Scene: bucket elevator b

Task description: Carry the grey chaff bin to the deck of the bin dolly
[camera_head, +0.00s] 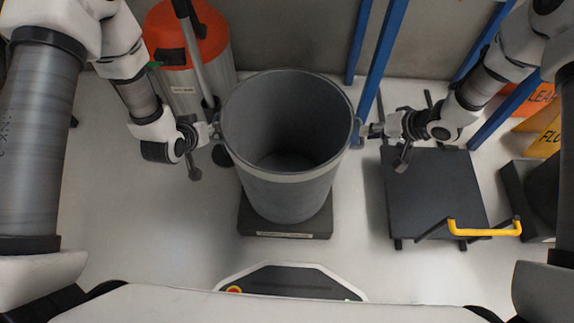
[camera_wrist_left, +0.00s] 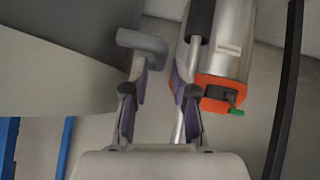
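The grey chaff bin (camera_head: 285,190) stands upright on a low dark plinth (camera_head: 285,235) in the middle of the head view and looks empty. My left gripper (camera_head: 215,131) is at the handle on its left side. In the left wrist view the fingers (camera_wrist_left: 160,85) are apart, with the grey handle (camera_wrist_left: 143,41) at their tips and its bent end between them. The bin dolly's black deck (camera_head: 437,190) is bare, to the right of the bin.
The dolly has a yellow push handle (camera_head: 485,231) at its near side. A silver canister with an orange top (camera_head: 190,40) stands behind the left gripper. Blue posts (camera_head: 382,50) rise behind the bin. Floor at left is clear.

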